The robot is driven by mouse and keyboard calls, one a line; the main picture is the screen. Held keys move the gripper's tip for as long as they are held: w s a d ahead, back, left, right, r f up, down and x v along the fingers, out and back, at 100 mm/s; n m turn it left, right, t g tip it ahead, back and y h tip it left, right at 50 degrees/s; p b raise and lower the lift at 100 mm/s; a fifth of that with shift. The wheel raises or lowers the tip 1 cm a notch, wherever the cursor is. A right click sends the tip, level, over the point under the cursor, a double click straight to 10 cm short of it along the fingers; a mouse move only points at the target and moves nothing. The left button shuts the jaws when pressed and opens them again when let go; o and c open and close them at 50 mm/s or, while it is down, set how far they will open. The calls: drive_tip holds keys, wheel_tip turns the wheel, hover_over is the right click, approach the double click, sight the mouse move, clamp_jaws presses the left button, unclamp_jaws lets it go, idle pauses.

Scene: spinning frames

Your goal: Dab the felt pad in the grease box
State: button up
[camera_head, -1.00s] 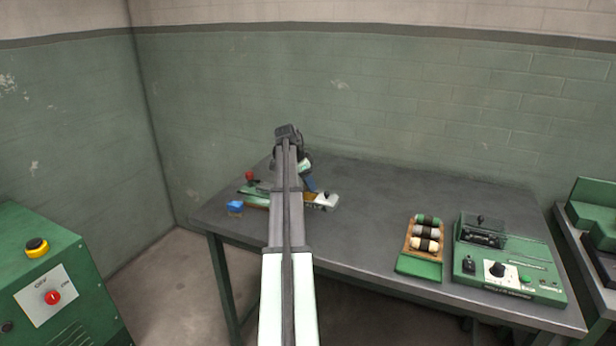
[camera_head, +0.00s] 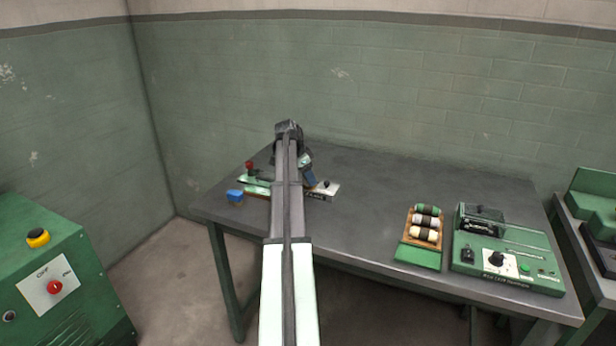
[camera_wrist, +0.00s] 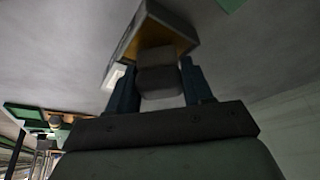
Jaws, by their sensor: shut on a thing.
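In the wrist view my gripper (camera_wrist: 158,92) has its two dark blue fingers on either side of a dark grey block, which I take to be the felt pad (camera_wrist: 159,74). It is shut on this block. Just beyond the block is an open grey-walled box with an amber inside, apparently the grease box (camera_wrist: 126,38). The block overlaps its opening in the picture; I cannot tell whether they touch. In the head view my gripper (camera_head: 308,176) is over the left part of the table, largely behind my arm. I cannot make out pad or box there.
Spools in a wooden tray (camera_head: 407,239) and a green machine (camera_head: 507,270) stand to the right. The table middle (camera_head: 375,190) is clear.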

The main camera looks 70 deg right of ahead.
drive_tip(key=shift+f, duration=0.6)
idle(1.6)
drive_tip(key=shift+r, duration=0.15)
drive_tip(key=shift+r, duration=3.4)
drive_tip(key=shift+w, duration=0.1)
